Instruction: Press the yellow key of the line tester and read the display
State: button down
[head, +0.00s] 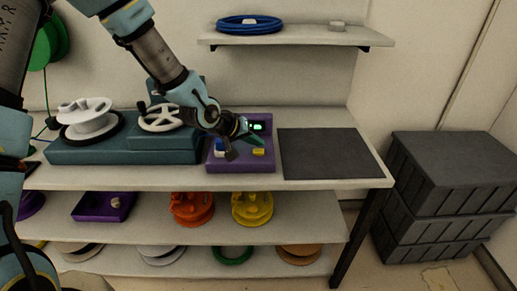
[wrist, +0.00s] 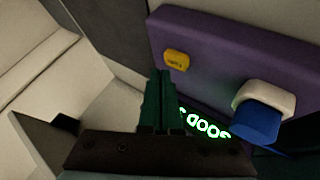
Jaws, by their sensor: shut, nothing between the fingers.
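The purple line tester (head: 240,167) lies on the bench top, left of a dark mat. Its yellow key (head: 258,152) also shows in the wrist view (wrist: 177,60), just beyond and right of my fingertips, with a visible gap in the picture. Its display (head: 257,127) glows green. In the wrist view the display's characters (wrist: 210,126) are turned over and partly hidden by my fingers, so I cannot read them fully. A blue and white part (wrist: 260,112) stands beside the display. My gripper (wrist: 160,75) is shut and empty, over the tester.
The dark mat (head: 330,152) is bare. A teal reel machine (head: 120,150) stands close left of the tester. A shelf (head: 300,36) with a blue cable coil (head: 250,24) is above.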

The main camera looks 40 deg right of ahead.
aim_at(256, 153)
notch_tip(256, 153, up, 5)
jog(key=p, duration=0.4)
dwell(0.3)
dwell(0.7)
jog(key=w+a+r+n+t+y, duration=0.15)
jog(key=w+a, duration=0.25)
jog(key=a, duration=0.4)
jog(key=w+a+r+y, duration=0.15)
jog(key=w+a, duration=0.25)
jog(key=a, duration=0.5)
jog(key=w+a+r+n+t+y, duration=0.1)
jog(key=w+a+y, duration=0.25)
jog(key=a, duration=0.45)
jog(key=s+a+r+n+y, duration=0.1)
jog(key=s+a+r+n, duration=0.1)
jog(key=a, duration=0.9)
jog(key=s+a+r+n+g+y, duration=0.1)
jog(key=s+a+r+n, duration=0.2)
jog(key=a, duration=0.9)
jog(key=shift+s+r, duration=0.2)
jog(key=shift+s, duration=0.95)
jog(key=shift+y, duration=0.25)
